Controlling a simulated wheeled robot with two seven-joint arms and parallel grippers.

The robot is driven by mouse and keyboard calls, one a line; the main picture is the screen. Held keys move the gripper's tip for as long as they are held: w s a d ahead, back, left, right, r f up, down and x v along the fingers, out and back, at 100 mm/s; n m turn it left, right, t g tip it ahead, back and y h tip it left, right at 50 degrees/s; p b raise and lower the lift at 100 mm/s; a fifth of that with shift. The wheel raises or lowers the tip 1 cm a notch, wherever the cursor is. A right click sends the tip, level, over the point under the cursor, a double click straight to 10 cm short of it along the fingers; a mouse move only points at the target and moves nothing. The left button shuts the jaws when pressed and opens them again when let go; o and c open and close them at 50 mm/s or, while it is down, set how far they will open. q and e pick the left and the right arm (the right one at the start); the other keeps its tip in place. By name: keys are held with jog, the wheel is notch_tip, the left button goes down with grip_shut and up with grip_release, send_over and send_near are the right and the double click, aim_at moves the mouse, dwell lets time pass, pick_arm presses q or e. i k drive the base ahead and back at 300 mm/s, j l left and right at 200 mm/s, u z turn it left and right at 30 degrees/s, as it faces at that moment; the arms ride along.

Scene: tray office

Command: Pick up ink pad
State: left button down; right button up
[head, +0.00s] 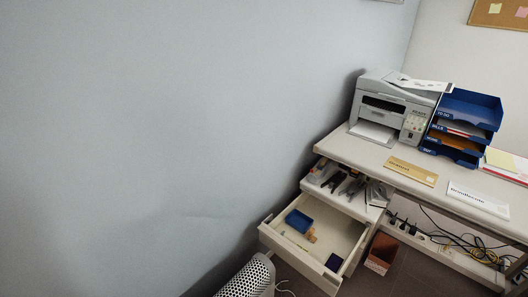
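An open drawer (349,245) juts out below the desk at lower right. A small dark blue-purple square (333,262) lies in its front right corner; it looks like the ink pad, though it is too small to be sure. A brighter blue box-like item (299,220) lies in the drawer's left part, with small orange-tan pieces (312,236) beside it. Neither of my grippers is in view.
Above the drawer, a shelf (318,181) holds dark tools. The desk (350,152) carries a printer (385,105) and blue letter trays (468,104). A perforated pale object (248,279) stands close to the drawer's left. A brown bin (381,253) and cables are at right.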

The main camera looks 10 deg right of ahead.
aim_at(334, 263)
jog(key=z, duration=1.05)
jog(key=i+l, duration=0.35)
jog(key=i+u, duration=0.05)
jog(key=i, duration=0.05)
